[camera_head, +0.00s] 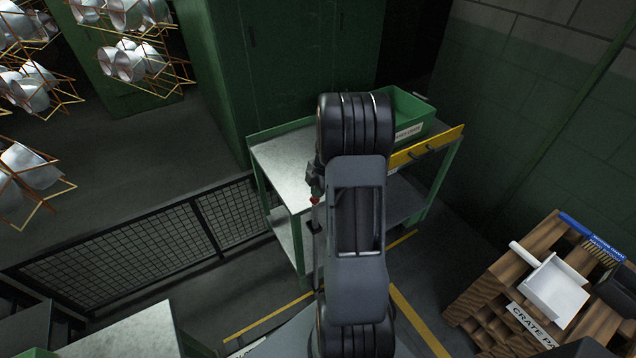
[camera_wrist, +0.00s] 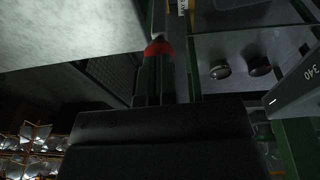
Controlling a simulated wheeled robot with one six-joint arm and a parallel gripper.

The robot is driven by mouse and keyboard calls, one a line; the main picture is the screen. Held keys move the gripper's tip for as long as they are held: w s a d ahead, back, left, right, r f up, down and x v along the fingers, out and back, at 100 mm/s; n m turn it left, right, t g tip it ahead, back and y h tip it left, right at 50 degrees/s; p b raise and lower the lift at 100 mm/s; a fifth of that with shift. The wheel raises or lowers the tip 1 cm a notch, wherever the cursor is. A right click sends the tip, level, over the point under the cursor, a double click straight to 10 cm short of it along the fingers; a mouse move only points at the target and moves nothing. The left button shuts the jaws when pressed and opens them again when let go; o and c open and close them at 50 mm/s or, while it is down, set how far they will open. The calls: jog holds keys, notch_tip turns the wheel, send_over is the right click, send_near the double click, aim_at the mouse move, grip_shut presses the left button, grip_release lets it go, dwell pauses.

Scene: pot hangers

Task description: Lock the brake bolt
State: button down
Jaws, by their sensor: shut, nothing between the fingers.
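My gripper (camera_wrist: 154,62) is shut and empty in the wrist view, its dark fingers side by side. A small red part (camera_wrist: 158,47) with a dark tip shows right at the finger ends; I cannot tell whether they touch. A small red spot (camera_head: 314,200) also shows in the head view, beside my arm at the edge of the green-framed metal table (camera_head: 275,158). I cannot tell whether either is the brake bolt's knob. My arm hides most of that spot, and the gripper is not clear there.
A green bin (camera_head: 408,108) and a yellow bar (camera_head: 428,147) are at the table's right. A mesh fence (camera_head: 130,245) runs left. A wooden crate with a white tray (camera_head: 553,290) stands at right. In the wrist view, two round knobs (camera_wrist: 219,69) sit on a grey panel.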

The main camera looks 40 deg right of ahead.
jog(key=shift+s+a+f, duration=0.1)
jog(key=shift+s+f, duration=0.05)
jog(key=shift+f, duration=0.15)
notch_tip(320, 180, up, 14)
jog(key=d, duration=0.2)
jog(key=shift+s+d+r, duration=0.15)
jog(key=shift+s+d, duration=0.15)
jog(key=shift+d, duration=0.1)
dwell(0.3)
